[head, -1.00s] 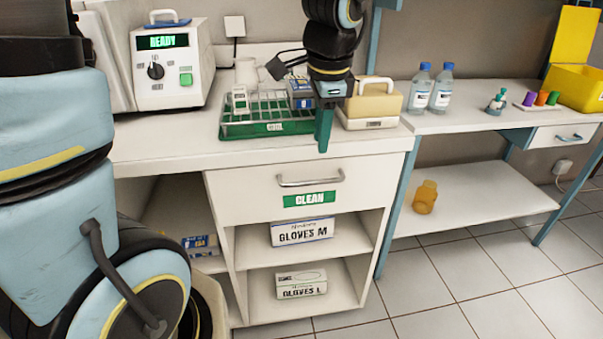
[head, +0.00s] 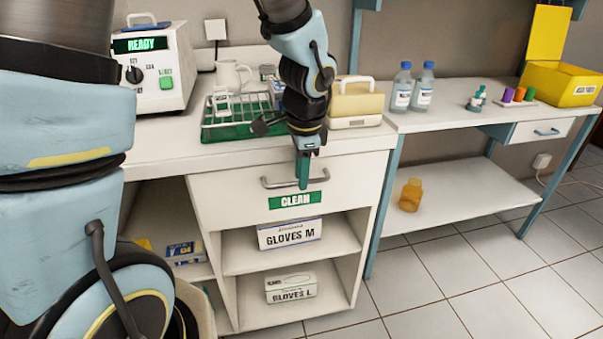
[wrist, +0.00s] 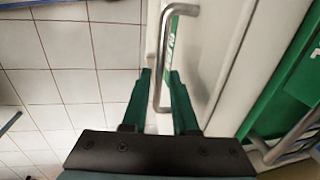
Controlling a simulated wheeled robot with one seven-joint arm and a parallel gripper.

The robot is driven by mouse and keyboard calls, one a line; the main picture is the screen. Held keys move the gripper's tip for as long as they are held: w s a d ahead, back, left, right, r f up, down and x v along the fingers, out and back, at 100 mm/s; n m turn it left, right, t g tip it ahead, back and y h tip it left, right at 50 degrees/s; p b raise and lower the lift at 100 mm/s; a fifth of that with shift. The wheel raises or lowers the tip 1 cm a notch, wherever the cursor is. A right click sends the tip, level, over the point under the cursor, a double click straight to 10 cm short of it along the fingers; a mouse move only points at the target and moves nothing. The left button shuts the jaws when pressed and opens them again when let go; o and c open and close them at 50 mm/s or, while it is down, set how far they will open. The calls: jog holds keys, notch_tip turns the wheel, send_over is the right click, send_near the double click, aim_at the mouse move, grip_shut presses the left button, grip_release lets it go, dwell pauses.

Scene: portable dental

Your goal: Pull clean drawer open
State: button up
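The clean drawer (head: 235,187) is the white front with a green "CLEAN" label (head: 296,200), below the counter; it sits closed in its cabinet. Its grey bar handle (head: 275,185) runs across the front above the label. My gripper (head: 303,184) points down at the handle's right part, and its fingers cover a piece of the bar. In the wrist view, the handle (wrist: 162,52) passes between the two green fingertips of my gripper (wrist: 161,75). Gaps show beside the bar, so the fingers are open around it, not closed on it.
Above the drawer, the counter holds a green rack (head: 232,130), a cream box with a handle (head: 350,103) and a white machine reading "READY" (head: 160,75). Glove boxes (head: 290,233) sit on open shelves below. The floor in front (head: 430,290) is clear.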

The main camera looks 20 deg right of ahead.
jog(key=shift+c, duration=0.4)
grip_shut()
dwell(0.9)
